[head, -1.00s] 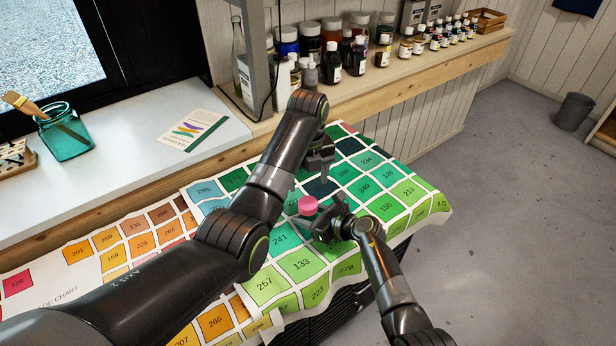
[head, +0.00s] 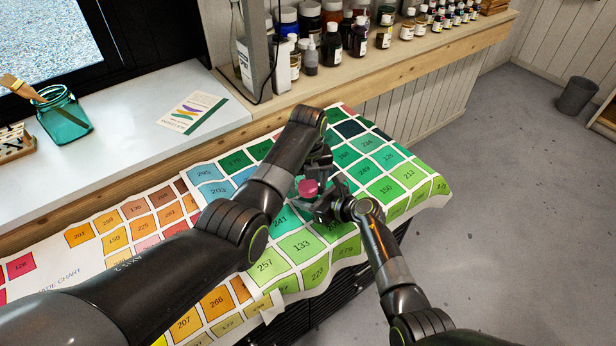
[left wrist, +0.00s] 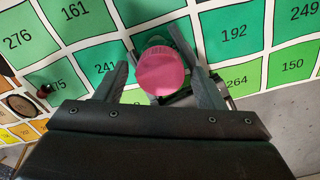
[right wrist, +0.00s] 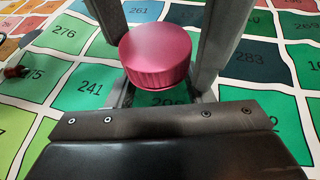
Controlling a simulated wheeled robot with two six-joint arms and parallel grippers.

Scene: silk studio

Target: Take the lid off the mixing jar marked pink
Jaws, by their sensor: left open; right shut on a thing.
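The mixing jar's round pink lid (head: 308,188) shows in the head view. It shows from above in the left wrist view (left wrist: 161,71) and from the side in the right wrist view (right wrist: 156,56). My right gripper (head: 326,208) is shut on the jar, just below the lid. The jar body is mostly hidden by the lid and fingers; I cannot read any mark on it. My left gripper (left wrist: 161,78) is open, with one finger on each side of the lid. I cannot tell whether either finger touches it.
A cloth chart of numbered colour squares (head: 302,244) covers the worktop under both grippers. A shelf (head: 400,62) with several bottles and jars runs along the back wall. A teal jar with a brush (head: 64,118) and a card (head: 193,112) lie on the white sill at left.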

